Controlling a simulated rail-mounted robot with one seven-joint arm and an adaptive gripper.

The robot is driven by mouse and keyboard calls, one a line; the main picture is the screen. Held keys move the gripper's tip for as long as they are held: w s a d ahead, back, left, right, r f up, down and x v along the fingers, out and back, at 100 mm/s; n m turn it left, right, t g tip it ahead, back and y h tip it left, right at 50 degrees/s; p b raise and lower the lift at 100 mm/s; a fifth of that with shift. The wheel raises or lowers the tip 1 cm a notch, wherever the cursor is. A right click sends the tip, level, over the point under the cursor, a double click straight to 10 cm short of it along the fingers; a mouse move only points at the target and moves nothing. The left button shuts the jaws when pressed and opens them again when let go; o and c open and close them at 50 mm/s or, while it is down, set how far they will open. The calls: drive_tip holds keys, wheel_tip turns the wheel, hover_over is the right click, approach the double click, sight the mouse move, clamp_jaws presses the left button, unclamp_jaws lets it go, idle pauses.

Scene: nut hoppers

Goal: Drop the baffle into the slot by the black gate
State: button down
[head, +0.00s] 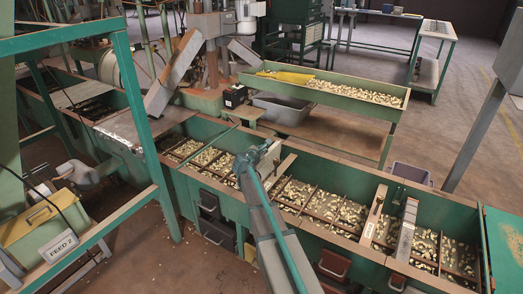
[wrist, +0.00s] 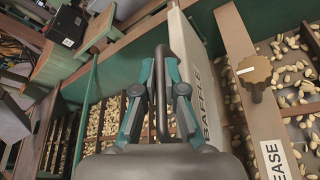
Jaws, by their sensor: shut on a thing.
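The baffle (wrist: 187,75) is a pale grey panel with the word BAFFLE along it, just right of my fingers in the wrist view. My gripper (wrist: 161,75) is shut on its dark bar handle. In the head view my gripper (head: 254,163) is above the long green trough (head: 330,172), near its middle, and mostly hides the baffle (head: 270,153). The baffle looks held above the nuts, but its exact height is unclear. A small dark upright part (head: 397,196) stands between two crosswise boards on the right; I cannot tell whether it is the black gate. The slot is not clear.
A tan board with a brown knob (wrist: 254,72) and a partly cut-off label lies right of the baffle in the wrist view. Dividers split the nut-filled trough. A raised nut tray (head: 335,92) stands behind it. A green frame (head: 140,130) stands at left.

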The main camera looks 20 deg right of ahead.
drive_tip(key=shift+f+b, duration=1.2)
drive_tip(key=shift+f, duration=0.95)
drive_tip(key=c, duration=1.2)
unclamp_jaws()
drive_tip(key=shift+s, duration=0.1)
drive_tip(key=v, duration=1.1)
drive_tip(key=shift+s+a+r, duration=0.15)
drive_tip(key=shift+s+a, duration=0.1)
drive_tip(key=shift+a, duration=0.05)
drive_tip(key=shift+p+v, duration=1.15)
drive_tip(key=shift+v, duration=3.4)
